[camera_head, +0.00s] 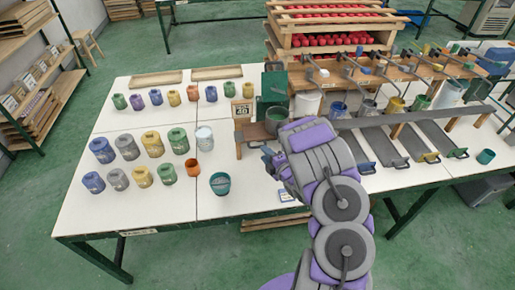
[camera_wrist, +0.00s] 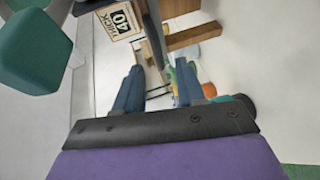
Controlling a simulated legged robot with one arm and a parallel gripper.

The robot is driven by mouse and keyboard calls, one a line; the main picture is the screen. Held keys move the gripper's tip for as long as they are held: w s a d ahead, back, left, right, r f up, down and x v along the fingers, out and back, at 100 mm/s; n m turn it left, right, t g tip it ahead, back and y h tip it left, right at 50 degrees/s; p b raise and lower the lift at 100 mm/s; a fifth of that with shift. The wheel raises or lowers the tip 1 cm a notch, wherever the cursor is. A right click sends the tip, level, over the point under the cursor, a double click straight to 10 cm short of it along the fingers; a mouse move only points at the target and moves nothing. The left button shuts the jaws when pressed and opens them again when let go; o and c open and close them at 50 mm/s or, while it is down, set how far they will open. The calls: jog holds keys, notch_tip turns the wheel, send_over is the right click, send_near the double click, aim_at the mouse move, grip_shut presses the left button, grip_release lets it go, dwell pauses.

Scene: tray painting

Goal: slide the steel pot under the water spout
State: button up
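A grey steel pot (camera_head: 275,122) stands near the middle of the table, just behind my wrist in the head view. A dark green box-shaped stand (camera_head: 274,84) rises behind it; I cannot make out the water spout clearly. My gripper (camera_head: 268,157) is low over the table in front of the pot, partly hidden by my arm. In the wrist view my gripper's two fingers (camera_wrist: 158,90) are apart, with a clear gap between them. A thin grey bar (camera_wrist: 153,35) shows beyond the fingers; I cannot tell whether it is the pot's handle.
A "THICK 40" sign (camera_head: 242,108) and a wooden block (camera_head: 246,135) stand left of the pot. Several paint jars (camera_head: 152,144), an orange cup (camera_head: 193,167) and a teal cup (camera_head: 220,183) are left of my gripper. Grey trays (camera_head: 381,147) lie to the right.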

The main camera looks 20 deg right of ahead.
aim_at(258, 147)
jog(key=x, duration=0.7)
jog(key=shift+d+r, duration=0.1)
jog(key=shift+s, duration=0.15)
grip_shut()
dwell(0.3)
